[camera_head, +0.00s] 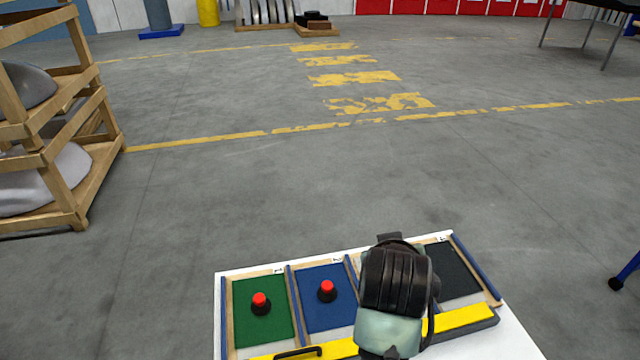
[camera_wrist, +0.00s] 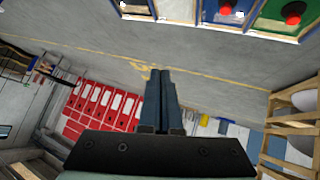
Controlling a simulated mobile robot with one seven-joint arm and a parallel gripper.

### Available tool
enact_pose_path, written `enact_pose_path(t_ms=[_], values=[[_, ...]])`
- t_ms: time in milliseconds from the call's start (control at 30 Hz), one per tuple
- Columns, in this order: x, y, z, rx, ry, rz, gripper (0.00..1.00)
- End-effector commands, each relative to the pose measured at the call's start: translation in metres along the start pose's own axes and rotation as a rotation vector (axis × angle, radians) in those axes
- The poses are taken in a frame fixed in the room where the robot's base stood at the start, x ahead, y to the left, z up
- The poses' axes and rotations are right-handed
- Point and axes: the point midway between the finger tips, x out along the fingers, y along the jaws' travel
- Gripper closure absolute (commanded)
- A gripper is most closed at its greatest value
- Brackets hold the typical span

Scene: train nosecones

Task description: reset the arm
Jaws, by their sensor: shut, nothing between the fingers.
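My gripper (camera_wrist: 160,100) shows in the wrist view with its two dark fingers together and nothing between them. It points out over the open floor, away from the board. In the head view my arm's dark wrist stands over the right part of a white board and hides part of it; the fingers cannot be made out there.
The white board (camera_head: 222,300) has a green panel (camera_head: 262,325), a blue panel (camera_head: 325,312) and a black panel (camera_head: 453,270). Red-topped knobs (camera_head: 260,303) (camera_head: 327,290) stand on the green and blue ones. A wooden rack (camera_head: 75,200) is at left.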

Motion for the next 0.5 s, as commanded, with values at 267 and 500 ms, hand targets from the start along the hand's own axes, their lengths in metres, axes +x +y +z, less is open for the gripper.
enact_pose_path(t_ms=[267,500], values=[[-0.142,0.001,-0.154,0.124,0.733,0.051,1.00],[-0.307,-0.003,-0.199,0.231,1.284,0.002,1.00]])
